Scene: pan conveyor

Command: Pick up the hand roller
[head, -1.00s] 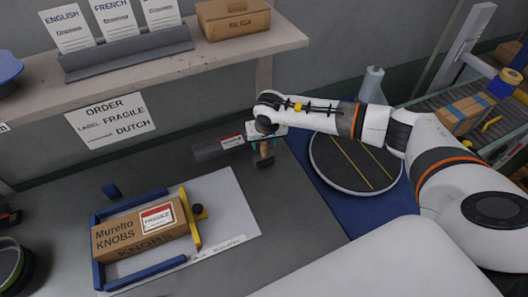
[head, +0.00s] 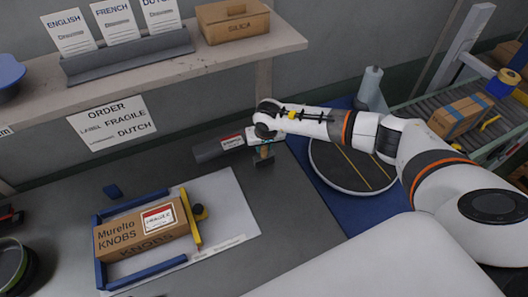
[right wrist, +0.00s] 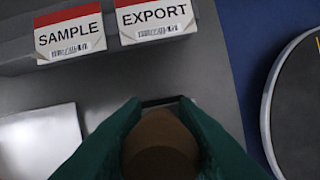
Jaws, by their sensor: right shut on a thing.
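The hand roller shows as a brown rounded handle (right wrist: 160,145) between the dark green fingers of my right gripper (right wrist: 160,118) in the right wrist view. The right gripper is shut on it. In the head view the roller (head: 265,150) is small and partly hidden under my right wrist, just right of the grey label holder. I cannot tell whether it is clear of the table. My left gripper is not in view.
The grey label holder (head: 207,151) carries SAMPLE (right wrist: 69,34) and EXPORT (right wrist: 155,20) labels. A labelled knobs box (head: 130,237) sits in a blue-and-yellow frame at left. A round dark turntable (head: 335,172) lies right of the roller on a blue mat. A shelf (head: 150,77) overhangs behind.

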